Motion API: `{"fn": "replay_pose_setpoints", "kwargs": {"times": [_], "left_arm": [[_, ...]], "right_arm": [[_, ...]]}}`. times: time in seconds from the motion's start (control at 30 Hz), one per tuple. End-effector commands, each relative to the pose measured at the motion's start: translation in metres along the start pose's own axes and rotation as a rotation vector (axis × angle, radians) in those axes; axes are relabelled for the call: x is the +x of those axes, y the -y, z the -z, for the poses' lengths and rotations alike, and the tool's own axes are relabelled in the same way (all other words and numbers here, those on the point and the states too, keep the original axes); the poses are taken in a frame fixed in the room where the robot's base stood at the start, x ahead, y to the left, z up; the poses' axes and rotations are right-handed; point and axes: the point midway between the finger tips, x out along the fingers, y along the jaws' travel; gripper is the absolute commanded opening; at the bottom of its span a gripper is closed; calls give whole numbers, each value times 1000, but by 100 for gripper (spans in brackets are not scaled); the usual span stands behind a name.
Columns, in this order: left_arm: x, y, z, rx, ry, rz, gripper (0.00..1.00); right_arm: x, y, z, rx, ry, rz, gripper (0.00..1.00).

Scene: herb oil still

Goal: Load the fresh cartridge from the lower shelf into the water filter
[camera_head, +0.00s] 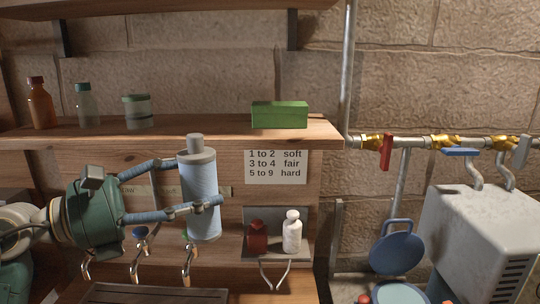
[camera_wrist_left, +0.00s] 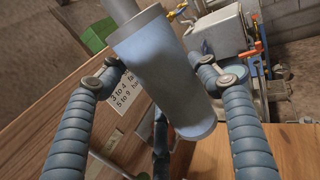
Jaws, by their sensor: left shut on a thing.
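A light blue cylindrical cartridge with a grey cap and neck (camera_head: 199,180) is held upright in front of the wooden shelving. My left gripper (camera_head: 204,182) is shut on it, with blue ribbed fingers around its body. In the left wrist view the cartridge (camera_wrist_left: 165,75) fills the space between the fingers (camera_wrist_left: 160,78) and looks tilted. At the lower right of the head view is a blue round lid with a handle (camera_head: 397,246), raised above a pale blue round top (camera_head: 398,292). I cannot tell for certain whether these are the water filter. My right gripper is not in view.
The upper shelf (camera_head: 200,131) carries bottles, a jar and a green box (camera_head: 280,114). Taps (camera_head: 187,258) and a small rack with red and white bottles (camera_head: 292,232) are below. A pipe with a red valve handle (camera_head: 386,152) and a grey metal unit (camera_head: 485,225) stand at right.

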Motion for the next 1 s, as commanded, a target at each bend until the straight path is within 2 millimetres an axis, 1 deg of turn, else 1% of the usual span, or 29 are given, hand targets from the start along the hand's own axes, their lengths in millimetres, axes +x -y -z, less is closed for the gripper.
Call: {"fn": "replay_pose_setpoints", "kwargs": {"times": [0.03,0.2,0.27,0.3,0.4,0.5,0.6,0.73,0.87,1.0], "left_arm": [[-3,2,30,-17,0,17,30],[-24,15,111,-15,-1,32,30],[-34,20,137,-14,-2,22,30],[-41,25,154,-15,-2,14,30],[-61,36,191,-13,-2,-17,30],[-80,48,221,-10,-2,-51,30],[-95,57,242,-6,-2,-82,30],[-109,66,259,-1,-2,-109,30],[-110,72,267,-5,4,-161,30],[-103,75,272,-12,7,-310,30]], "right_arm": [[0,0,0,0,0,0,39],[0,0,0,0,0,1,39],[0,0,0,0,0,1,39],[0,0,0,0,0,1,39],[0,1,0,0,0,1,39],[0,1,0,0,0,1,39],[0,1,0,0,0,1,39],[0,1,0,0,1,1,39],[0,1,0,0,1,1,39],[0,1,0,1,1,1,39]]}}
